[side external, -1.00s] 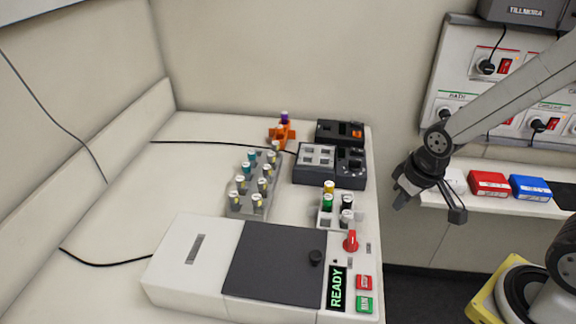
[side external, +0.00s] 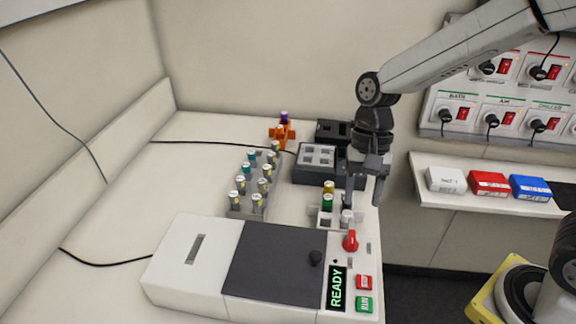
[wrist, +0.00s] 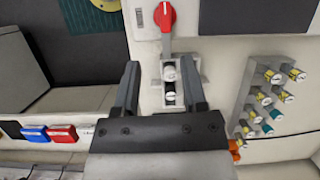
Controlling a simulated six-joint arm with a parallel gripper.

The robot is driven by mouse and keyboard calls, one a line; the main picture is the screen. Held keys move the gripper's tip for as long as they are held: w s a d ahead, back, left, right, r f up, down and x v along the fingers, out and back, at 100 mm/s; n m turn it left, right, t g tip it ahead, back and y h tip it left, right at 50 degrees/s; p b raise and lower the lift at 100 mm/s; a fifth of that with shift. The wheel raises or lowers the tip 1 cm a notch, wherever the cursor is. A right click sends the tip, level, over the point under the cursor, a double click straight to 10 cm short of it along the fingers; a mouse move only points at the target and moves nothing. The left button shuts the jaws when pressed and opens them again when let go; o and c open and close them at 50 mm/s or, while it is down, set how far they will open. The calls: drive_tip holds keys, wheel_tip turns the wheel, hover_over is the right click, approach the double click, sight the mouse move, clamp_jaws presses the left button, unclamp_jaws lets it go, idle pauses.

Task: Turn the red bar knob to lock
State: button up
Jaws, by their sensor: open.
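In the wrist view the red knob (wrist: 164,16) is at the top centre, beyond the fingertips. My gripper (side external: 364,204) is open and empty, pointing down above the small vial rack, just behind the knob and apart from it. In the wrist view my gripper (wrist: 162,72) has its two fingers either side of the small rack.
The small rack (wrist: 205,66) holds several capped vials close to my fingers. A larger vial rack (side external: 238,207) is to the left. Red and green buttons (side external: 364,293) and a READY display (side external: 337,288) sit in front of the knob. A dark device (side external: 318,162) stands behind.

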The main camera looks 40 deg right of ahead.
sight(352, 236)
drive_tip(key=shift+a+r+m+g, duration=0.3)
drive_tip(key=shift+a+r, duration=0.2)
drive_tip(key=shift+a, duration=0.1)
drive_tip(key=shift+f, duration=0.1)
drive_tip(key=shift+x, duration=3.85)
drive_tip(key=shift+a, duration=0.15)
drive_tip(key=shift+c, duration=0.2)
clamp_jaws()
